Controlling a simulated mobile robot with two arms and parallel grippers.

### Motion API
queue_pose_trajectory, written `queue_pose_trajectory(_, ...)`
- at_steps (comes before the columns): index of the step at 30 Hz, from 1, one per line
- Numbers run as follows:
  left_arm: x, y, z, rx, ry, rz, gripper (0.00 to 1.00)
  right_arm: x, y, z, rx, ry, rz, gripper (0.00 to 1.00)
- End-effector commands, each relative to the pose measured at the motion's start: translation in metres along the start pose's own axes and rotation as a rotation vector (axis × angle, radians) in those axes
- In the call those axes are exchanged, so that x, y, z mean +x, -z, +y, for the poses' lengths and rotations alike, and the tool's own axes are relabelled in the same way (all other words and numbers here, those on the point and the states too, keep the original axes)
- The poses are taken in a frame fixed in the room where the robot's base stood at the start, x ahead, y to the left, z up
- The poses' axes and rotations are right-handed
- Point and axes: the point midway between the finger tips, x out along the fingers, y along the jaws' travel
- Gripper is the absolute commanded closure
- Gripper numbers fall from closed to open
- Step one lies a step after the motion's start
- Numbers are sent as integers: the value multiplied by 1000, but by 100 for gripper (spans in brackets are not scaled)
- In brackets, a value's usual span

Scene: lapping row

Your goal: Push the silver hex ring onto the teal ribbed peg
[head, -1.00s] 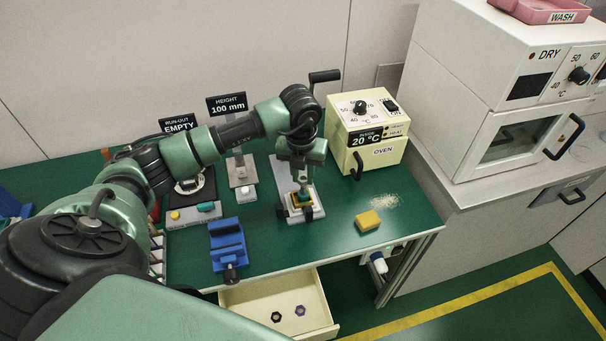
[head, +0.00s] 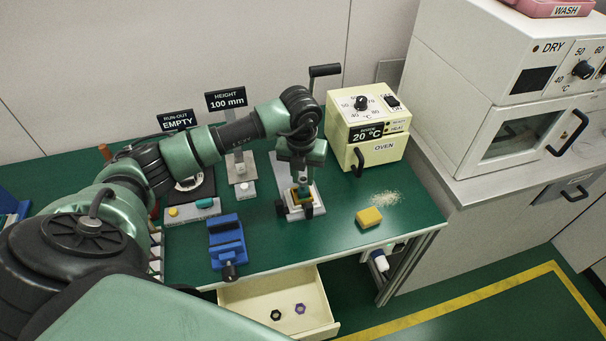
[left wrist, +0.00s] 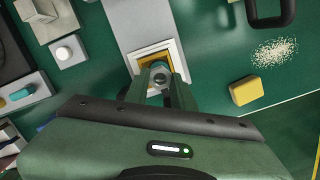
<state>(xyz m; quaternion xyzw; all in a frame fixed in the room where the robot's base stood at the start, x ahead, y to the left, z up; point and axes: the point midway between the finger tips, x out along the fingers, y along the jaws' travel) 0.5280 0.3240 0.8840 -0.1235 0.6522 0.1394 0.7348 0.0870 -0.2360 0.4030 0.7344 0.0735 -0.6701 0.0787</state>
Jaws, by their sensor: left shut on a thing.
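A bit of teal, the ribbed peg (left wrist: 157,66), shows right at the ring, inside a gold and white square fixture (left wrist: 140,55). The fingers hide most of the peg, so I cannot tell how far the ring is around it. My right gripper is not in view.
A cream oven (head: 368,150) stands close to the right of my gripper. A yellow block (head: 369,218) and pale crumbs (head: 385,199) lie to the right. A blue vise (head: 227,243) is left. The open drawer (head: 250,322) holds a black and a purple ring.

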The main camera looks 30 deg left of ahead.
Motion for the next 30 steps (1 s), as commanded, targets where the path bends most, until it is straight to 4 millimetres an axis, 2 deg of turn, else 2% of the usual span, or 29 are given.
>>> queue_pose_trajectory(28, 25, 3, 0, 0, 0, 0, 100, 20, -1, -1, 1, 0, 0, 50)
queue_pose_trajectory(29, 24, 3, 0, 0, 0, 0, 70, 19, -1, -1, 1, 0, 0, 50)
queue_pose_trajectory(30, 24, 3, 0, 0, 0, 0, 59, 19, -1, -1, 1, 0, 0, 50)
